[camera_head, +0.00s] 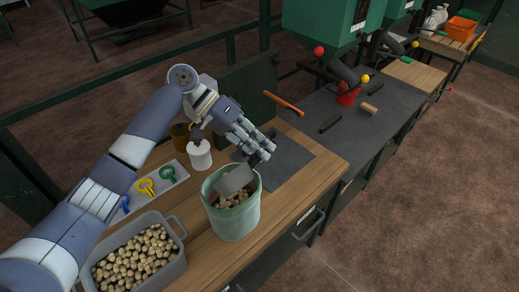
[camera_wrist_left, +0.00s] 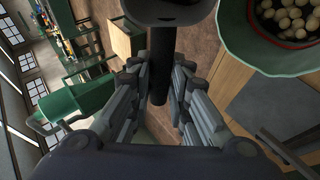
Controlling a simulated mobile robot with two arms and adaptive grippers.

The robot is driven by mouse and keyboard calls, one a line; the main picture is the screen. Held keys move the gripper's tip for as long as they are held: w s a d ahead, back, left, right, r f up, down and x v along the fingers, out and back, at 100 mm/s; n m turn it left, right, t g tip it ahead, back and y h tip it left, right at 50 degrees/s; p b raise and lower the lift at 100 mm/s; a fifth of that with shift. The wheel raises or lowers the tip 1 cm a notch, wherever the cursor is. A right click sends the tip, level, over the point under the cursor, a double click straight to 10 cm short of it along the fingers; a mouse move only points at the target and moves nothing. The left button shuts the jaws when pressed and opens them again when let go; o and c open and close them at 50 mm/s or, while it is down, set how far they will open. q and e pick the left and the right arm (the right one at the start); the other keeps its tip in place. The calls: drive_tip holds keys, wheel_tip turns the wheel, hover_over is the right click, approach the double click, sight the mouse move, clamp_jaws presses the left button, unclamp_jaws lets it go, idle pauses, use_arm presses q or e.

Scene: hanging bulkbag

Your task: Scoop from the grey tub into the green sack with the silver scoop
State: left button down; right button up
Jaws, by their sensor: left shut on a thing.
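The grey tub (camera_head: 172,268) stands at the bottom left of the head view, holding many pale tan lumps. The pale green sack (camera_head: 236,224) stands open to its right, with similar lumps inside. It also shows in the left wrist view at the upper right (camera_wrist_left: 238,42). My left gripper (camera_head: 259,150) is shut on the dark handle of the silver scoop (camera_head: 236,178). The scoop's bowl is tilted at the sack's mouth, over the lumps; I cannot tell whether it touches them. In the left wrist view, the handle runs between the fingers (camera_wrist_left: 162,85). My right gripper is not in view.
A dark mat (camera_head: 292,163) lies beyond the sack. An orange bar (camera_head: 284,102) and a red bucket (camera_head: 348,94) are further back.

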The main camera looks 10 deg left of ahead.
use_arm(q)
drive_tip(key=g+h+b, duration=0.1)
drive_tip(key=h, duration=0.1)
drive_tip(key=w+a+f+n+g+h+b, duration=0.1)
drive_tip(key=shift+f+h, duration=0.2)
drive_tip(key=shift+h, duration=0.2)
idle(0.5)
